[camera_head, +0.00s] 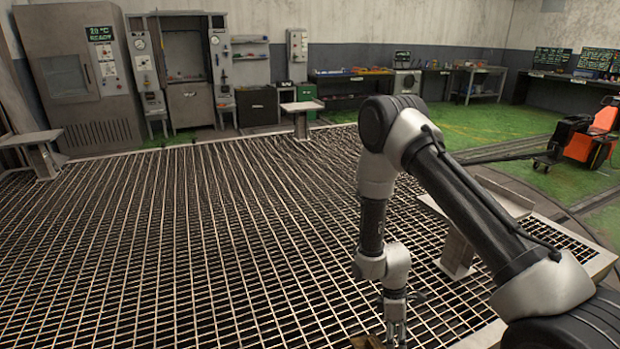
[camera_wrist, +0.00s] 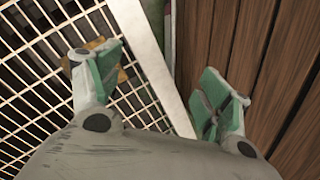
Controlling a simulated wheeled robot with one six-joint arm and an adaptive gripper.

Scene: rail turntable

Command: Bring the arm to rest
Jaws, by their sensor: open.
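My arm stands bent at the right of the head view, its forearm hanging down. My gripper (camera_head: 396,333) points down at the bottom edge of the head view, and its tips are hard to make out there. In the wrist view my gripper (camera_wrist: 160,88) is open, with its two green-padded fingers wide apart and nothing between them. Below the fingers are a pale metal edge strip, grating on the left and brown planks (camera_wrist: 235,45) on the right. A small tan object (camera_wrist: 104,62) shows partly behind the left finger; I cannot tell what it is.
A metal grating floor (camera_head: 200,230) fills the left and middle. A grey pedestal table (camera_head: 490,197) stands right behind my arm. Smaller pedestals stand at the far left (camera_head: 32,138) and at the back (camera_head: 302,106). An orange-black cart (camera_head: 590,140) is at the far right; cabinets line the wall.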

